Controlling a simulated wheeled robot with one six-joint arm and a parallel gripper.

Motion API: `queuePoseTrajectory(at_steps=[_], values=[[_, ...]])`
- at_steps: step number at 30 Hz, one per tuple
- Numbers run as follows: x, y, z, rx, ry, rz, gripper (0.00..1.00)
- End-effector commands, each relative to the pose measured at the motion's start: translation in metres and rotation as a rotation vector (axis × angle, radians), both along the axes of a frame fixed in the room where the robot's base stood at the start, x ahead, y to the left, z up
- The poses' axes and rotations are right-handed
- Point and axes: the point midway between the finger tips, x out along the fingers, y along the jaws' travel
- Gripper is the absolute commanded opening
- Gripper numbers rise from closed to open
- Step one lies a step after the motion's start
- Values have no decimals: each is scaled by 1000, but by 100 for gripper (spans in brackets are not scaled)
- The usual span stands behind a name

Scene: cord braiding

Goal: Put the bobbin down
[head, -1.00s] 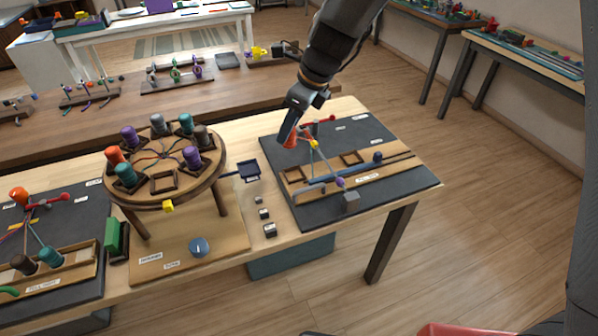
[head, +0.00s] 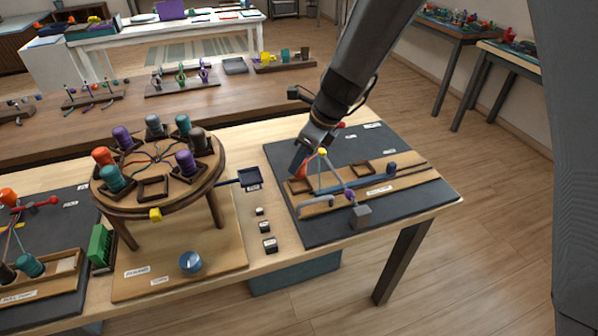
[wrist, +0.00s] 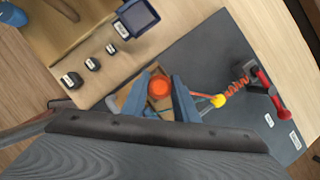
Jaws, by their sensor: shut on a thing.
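My gripper (head: 301,164) is shut on the orange bobbin (head: 303,171), which shows at the left end of the wooden rail on the right-hand dark mat (head: 325,230). In the wrist view my gripper (wrist: 160,100) has its two blue-grey fingers on either side of the round orange bobbin top (wrist: 160,87). A square wooden socket (head: 298,187) of the rail lies at or under the bobbin; I cannot tell if the bobbin touches its bottom. A second square socket (head: 361,168) to the right is empty. A cord runs from the bobbin side to a yellow piece (wrist: 218,101).
A round braiding stand (head: 140,208) with several bobbins stands to the left. A small dark tray (head: 250,178) and several small dark blocks (head: 265,227) lie between. A red-ended post (wrist: 265,85) stands behind the bobbin. A grey block (head: 360,215) hangs near the rail's front.

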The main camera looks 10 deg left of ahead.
Motion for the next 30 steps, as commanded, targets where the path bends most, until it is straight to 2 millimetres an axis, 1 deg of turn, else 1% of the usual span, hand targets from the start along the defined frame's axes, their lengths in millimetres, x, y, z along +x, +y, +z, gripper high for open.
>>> queuePoseTrajectory(at_steps=[6, 9, 18, 25, 26, 27, 29, 30], values=[[-2, 1, -29, -1, 3, 2, 4], [-1, 1, -37, -1, 0, 4, 4], [-1, 2, -39, -1, 0, 4, 4], [-1, 2, -45, -1, 0, 4, 4], [-1, 1, -46, -1, 0, 4, 28], [-1, 1, -45, -1, 0, 4, 35], [-1, 1, -45, -1, 0, 4, 45], [-1, 2, -45, -1, 0, 4, 45]])
